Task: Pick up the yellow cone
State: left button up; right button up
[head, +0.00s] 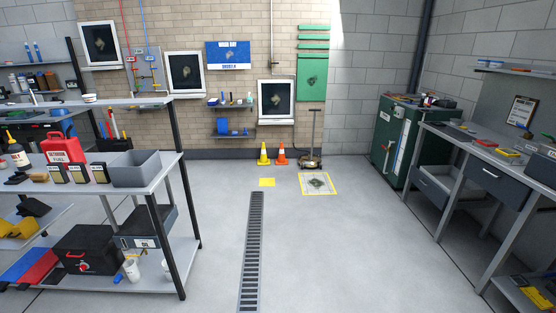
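A yellow cone (263,154) stands upright on the floor against the far brick wall. An orange cone (282,154) with a pale band stands just to its right, close beside it. Neither of my grippers is in the head view, so I cannot see whether they are open or shut.
A floor drain grate (251,250) runs along the open grey floor toward the cones. A yellow floor patch (267,182) and a yellow-bordered mat (319,184) lie before them. A shelving bench (184,200) stands left; a workbench (450,142) and green cabinet (385,150) stand right.

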aim_at(263, 161)
jog(key=i, duration=0.85)
jog(key=i+l+z, duration=0.1)
jog(key=i, duration=1.55)
jog(key=i+z, duration=0.1)
jog(key=i, duration=0.75)
jog(key=i+j, duration=0.15)
jog(key=i, duration=0.65)
jog(key=i+j+z, duration=0.1)
jog(key=i, duration=0.75)
jog(key=i+j, duration=0.15)
jog(key=i, duration=0.7)
jog(key=i+j+z, duration=0.1)
jog(key=i, duration=0.7)
